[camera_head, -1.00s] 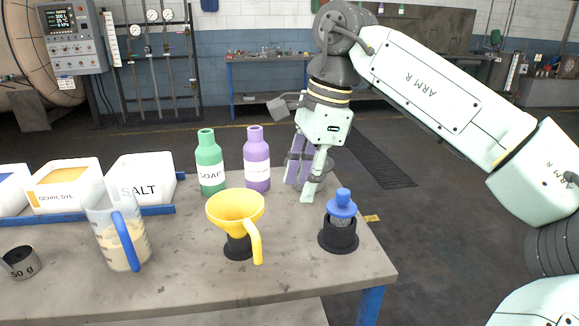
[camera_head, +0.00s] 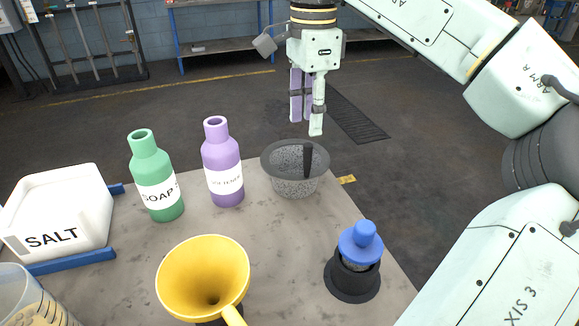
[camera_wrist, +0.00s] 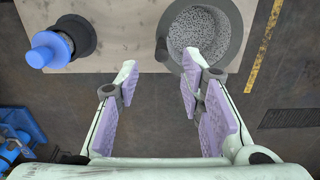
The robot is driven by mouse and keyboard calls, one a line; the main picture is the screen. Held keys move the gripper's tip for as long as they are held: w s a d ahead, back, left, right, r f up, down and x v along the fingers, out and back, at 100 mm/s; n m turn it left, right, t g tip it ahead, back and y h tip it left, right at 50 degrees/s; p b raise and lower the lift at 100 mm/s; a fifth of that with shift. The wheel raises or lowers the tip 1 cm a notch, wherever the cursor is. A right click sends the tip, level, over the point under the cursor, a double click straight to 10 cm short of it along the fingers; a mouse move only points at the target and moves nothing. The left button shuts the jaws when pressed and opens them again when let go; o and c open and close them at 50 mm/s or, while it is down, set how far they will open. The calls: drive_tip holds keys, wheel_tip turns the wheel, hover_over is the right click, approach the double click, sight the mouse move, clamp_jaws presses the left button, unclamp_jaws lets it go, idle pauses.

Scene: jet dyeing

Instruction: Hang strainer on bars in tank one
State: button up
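The strainer, a grey speckled mesh bowl with a wide dark rim (camera_head: 295,165), stands on the back right part of the table. A dark upright strip shows at its inside right. My gripper (camera_head: 307,125) hangs fingers-down just above and behind the strainer's rim in the head view, apart from it as far as I can tell. In the wrist view the fingers (camera_wrist: 160,85) are spread wide with nothing between them, and the strainer (camera_wrist: 200,38) lies beyond the right finger, partly hidden by it. The tank and its bars are not in view now.
A purple softener bottle (camera_head: 223,165) and green soap bottle (camera_head: 156,180) stand left of the strainer. A yellow funnel (camera_head: 203,275) and a blue-capped dark holder (camera_head: 357,260) are nearer. A salt container (camera_head: 60,215) sits at left. Open floor lies behind the table.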

sight(309, 146)
drive_tip(key=f, duration=0.4)
drive_tip(key=shift+s+d, duration=0.1)
drive_tip(key=shift+s, duration=0.1)
drive_tip(key=shift+w+f+p, duration=0.2)
drive_tip(key=shift+f+p, duration=0.25)
drive_tip(key=shift+f, duration=1.05)
drive_tip(key=shift+w+f+p, duration=0.15)
drive_tip(key=shift+f+p, duration=0.25)
drive_tip(key=shift+f, duration=1.05)
drive_tip(key=shift+c, duration=0.4)
clamp_jaws()
